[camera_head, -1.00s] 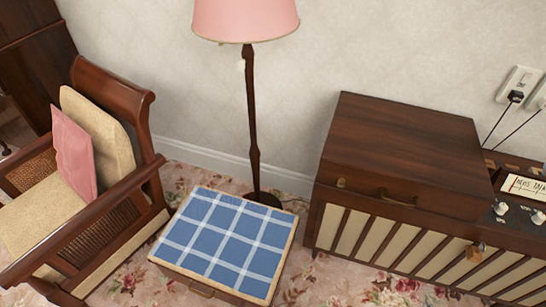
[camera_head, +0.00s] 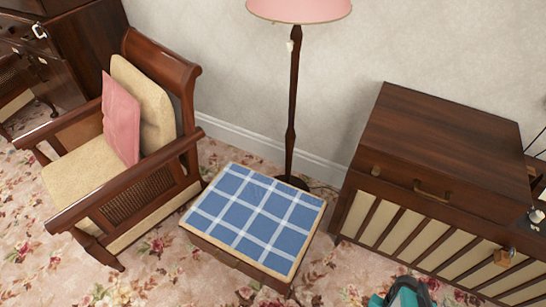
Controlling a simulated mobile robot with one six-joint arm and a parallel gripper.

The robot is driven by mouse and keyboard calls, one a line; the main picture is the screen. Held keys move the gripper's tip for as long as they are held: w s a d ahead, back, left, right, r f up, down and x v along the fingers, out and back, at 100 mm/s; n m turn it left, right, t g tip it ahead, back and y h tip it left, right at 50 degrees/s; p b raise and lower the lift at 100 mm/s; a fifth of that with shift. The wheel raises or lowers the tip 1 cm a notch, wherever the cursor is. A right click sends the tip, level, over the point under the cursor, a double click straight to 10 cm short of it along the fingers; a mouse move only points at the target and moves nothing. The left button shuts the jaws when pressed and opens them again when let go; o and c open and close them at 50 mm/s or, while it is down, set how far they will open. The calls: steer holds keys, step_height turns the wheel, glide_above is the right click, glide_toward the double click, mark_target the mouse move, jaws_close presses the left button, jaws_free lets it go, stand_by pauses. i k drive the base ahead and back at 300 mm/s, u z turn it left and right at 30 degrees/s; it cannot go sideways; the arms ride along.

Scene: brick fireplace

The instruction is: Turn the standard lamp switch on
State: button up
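The standard lamp has a pink shade (camera_head: 300,8), cut off by the top edge of the picture. Its slim dark wooden pole (camera_head: 293,100) stands upright by the wall, behind a blue checked footstool. A small pale piece, which looks like the lamp switch (camera_head: 290,46), sits beside the pole just below the shade. It is too small to tell its position. The lamp's base is partly hidden by the footstool.
The footstool (camera_head: 255,215) stands in front of the lamp. A wooden armchair (camera_head: 148,185) with a pink cushion (camera_head: 121,118) is left of it. A dark wooden cabinet (camera_head: 435,150) stands to the right. Floral carpet (camera_head: 165,270) is open at the front left.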

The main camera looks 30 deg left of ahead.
mark_target(289, 44)
steer(key=u, duration=4.55)
steer(key=i, duration=0.1)
steer(key=z, duration=3.2)
steer(key=k, duration=0.9)
steer(key=z, duration=0.2)
steer(key=i, duration=0.8)
steer(key=u, duration=0.1)
